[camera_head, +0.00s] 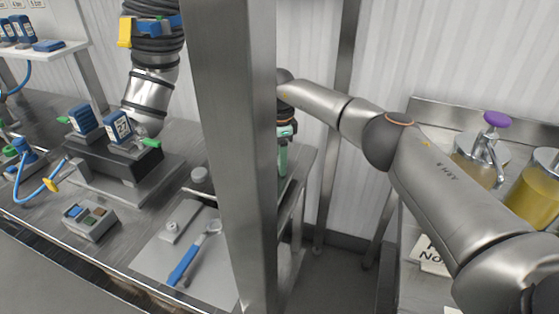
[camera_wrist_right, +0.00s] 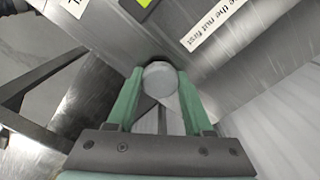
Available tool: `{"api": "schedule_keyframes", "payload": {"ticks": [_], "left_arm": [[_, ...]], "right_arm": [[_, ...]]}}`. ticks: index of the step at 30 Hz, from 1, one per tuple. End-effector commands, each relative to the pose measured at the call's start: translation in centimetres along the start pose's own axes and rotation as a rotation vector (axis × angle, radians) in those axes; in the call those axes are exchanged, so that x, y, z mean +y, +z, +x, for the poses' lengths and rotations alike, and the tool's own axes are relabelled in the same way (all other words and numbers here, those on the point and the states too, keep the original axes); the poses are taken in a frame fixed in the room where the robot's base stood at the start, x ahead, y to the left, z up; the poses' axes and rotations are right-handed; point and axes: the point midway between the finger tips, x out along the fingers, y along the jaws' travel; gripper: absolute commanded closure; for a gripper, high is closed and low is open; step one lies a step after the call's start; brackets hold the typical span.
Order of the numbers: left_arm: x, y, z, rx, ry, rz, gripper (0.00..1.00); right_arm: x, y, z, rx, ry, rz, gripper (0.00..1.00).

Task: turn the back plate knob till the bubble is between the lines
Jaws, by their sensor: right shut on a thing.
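In the right wrist view a round, pale grey knob (camera_wrist_right: 160,76) sits between the green fingers of my right gripper (camera_wrist_right: 158,98), at the edge of a metal plate (camera_wrist_right: 245,60). The fingers are shut on its sides. In the head view my right gripper (camera_head: 283,158) points down just behind the grey post, which hides the knob and part of the fingers. A yellow-green piece (camera_wrist_right: 144,3) is cut off at the top of the wrist view; I cannot tell whether it is the level, and no bubble or lines are readable. My left gripper is not in view.
An upright grey post (camera_head: 232,130) blocks the middle of the head view. A blue-handled wrench (camera_head: 190,255) lies on a pale sheet left of it. A label (camera_wrist_right: 215,22) reads "the nut first". A purple-topped pump container (camera_head: 478,165) stands at the right.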

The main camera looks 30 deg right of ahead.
Motion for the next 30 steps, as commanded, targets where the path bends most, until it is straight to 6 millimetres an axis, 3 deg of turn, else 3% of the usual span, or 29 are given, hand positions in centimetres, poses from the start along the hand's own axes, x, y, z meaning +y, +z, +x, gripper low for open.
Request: {"api": "schedule_keyframes", "payload": {"ticks": [13,30], "left_arm": [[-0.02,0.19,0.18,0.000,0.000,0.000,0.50],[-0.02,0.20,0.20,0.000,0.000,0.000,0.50]], "right_arm": [[-0.05,-0.05,-0.04,0.001,-0.001,-0.293,1.00],[-0.07,-0.05,-0.08,0.001,-0.001,-0.367,1.00]]}}
